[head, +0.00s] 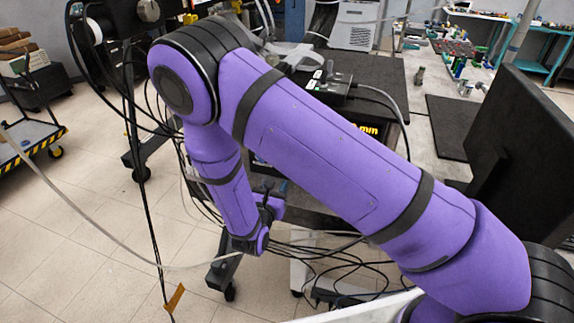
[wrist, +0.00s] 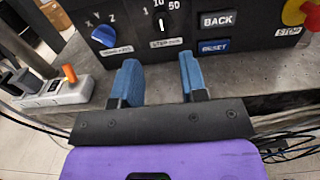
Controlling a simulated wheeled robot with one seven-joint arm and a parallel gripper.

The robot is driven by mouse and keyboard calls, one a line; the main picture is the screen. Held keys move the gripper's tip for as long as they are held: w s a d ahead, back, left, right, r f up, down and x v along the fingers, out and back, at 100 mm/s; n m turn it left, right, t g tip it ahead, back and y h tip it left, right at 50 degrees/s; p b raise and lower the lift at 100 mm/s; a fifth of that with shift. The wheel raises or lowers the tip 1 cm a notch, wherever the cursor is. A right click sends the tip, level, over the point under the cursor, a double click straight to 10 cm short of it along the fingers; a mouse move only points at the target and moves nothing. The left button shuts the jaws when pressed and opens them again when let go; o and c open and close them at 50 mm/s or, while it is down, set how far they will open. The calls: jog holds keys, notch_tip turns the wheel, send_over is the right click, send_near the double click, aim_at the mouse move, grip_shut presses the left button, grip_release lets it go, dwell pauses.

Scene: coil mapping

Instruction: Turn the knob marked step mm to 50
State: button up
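The step mm knob (wrist: 162,21) is small and black with a white pointer line, on a dark panel (wrist: 140,42) at the top of the wrist view. Marks 1, 10 and 50 run above it. Its pointer stands nearly upright, seemingly at 10. My gripper (wrist: 159,66) is open and empty. Its two blue fingers point toward the panel, with the knob seen beyond the gap between them, apart from both. In the head view my gripper (head: 268,208) is small and dark below my arm, which hides the knob and most of the panel.
A blue X Y Z knob (wrist: 104,36) lies left of the step knob. BACK (wrist: 217,20) and RESET (wrist: 214,46) buttons lie right, with a red stop button (wrist: 312,16) at the corner. Loose cables (head: 335,270) hang below the table.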

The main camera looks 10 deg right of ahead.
jog(key=x, duration=1)
jog(key=shift+d, duration=0.1)
grip_shut()
